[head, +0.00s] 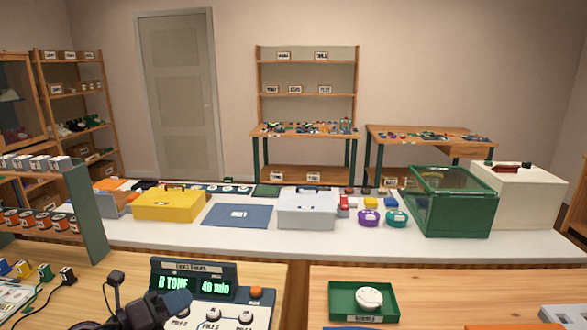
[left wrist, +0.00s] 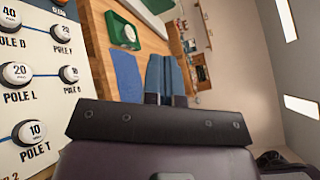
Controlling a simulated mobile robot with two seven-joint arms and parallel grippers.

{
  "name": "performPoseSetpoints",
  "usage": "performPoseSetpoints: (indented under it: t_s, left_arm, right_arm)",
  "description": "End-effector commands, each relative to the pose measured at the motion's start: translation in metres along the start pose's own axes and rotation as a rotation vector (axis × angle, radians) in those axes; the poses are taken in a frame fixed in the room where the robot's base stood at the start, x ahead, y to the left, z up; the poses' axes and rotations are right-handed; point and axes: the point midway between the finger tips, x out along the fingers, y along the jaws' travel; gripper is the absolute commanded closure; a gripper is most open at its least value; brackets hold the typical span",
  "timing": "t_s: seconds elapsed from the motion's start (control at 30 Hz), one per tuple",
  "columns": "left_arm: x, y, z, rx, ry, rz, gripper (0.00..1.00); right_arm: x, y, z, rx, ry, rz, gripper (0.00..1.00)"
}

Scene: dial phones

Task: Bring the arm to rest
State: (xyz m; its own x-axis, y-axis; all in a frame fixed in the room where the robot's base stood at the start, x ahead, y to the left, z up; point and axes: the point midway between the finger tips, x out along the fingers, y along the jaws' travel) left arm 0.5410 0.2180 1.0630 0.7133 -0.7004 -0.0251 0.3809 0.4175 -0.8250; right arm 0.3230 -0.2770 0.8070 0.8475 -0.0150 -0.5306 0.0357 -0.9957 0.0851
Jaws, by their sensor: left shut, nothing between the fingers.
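My left gripper (head: 180,302) shows at the bottom left of the head view, dark with blue-grey fingers, in front of the dial console (head: 222,314). In the left wrist view its fingers (left wrist: 166,75) are together with nothing between them. The console has green lit displays (head: 190,283), an orange button and white knobs. In the left wrist view its white panel (left wrist: 42,108) with labelled round knobs stands at the left, apart from the fingers. My right gripper is not in view.
A green tray (head: 335,299) with a white round thing (head: 368,298) stands on the wooden desk right of the console. A blue mat (left wrist: 128,76) lies near it. Behind, a white table (head: 150,234) holds a yellow box (head: 168,205), a grey box (head: 307,211) and a green bin (head: 448,213).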

Motion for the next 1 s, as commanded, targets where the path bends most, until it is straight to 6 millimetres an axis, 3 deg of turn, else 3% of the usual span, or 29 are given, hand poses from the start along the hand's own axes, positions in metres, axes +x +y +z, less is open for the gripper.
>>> performPoseSetpoints:
  t_s: [0.17, 0.37, 0.47, 0.7, 0.8, 1.0]
  left_arm:
    - [-0.008, 0.016, -0.002, -0.462, -0.21, -0.013, 1.0]
    - [-0.033, 0.057, -0.022, -1.002, -0.448, 0.017, 1.0]
    - [-0.051, 0.083, -0.046, -1.282, -0.57, 0.046, 1.0]
    - [-0.112, 0.134, -0.136, -1.886, -0.86, 0.105, 1.0]
    - [-0.137, 0.143, -0.171, -2.021, -0.96, 0.103, 1.0]
    - [-0.176, 0.151, -0.221, -2.11, -1.1, 0.134, 1.0]
  right_arm:
    - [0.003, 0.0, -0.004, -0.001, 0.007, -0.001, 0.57]
    - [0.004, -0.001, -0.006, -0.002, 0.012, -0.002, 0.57]
    - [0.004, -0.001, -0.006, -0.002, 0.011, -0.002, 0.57]
    - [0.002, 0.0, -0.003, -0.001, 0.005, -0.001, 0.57]
    - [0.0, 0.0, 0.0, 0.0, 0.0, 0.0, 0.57]
    - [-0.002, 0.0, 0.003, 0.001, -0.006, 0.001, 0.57]
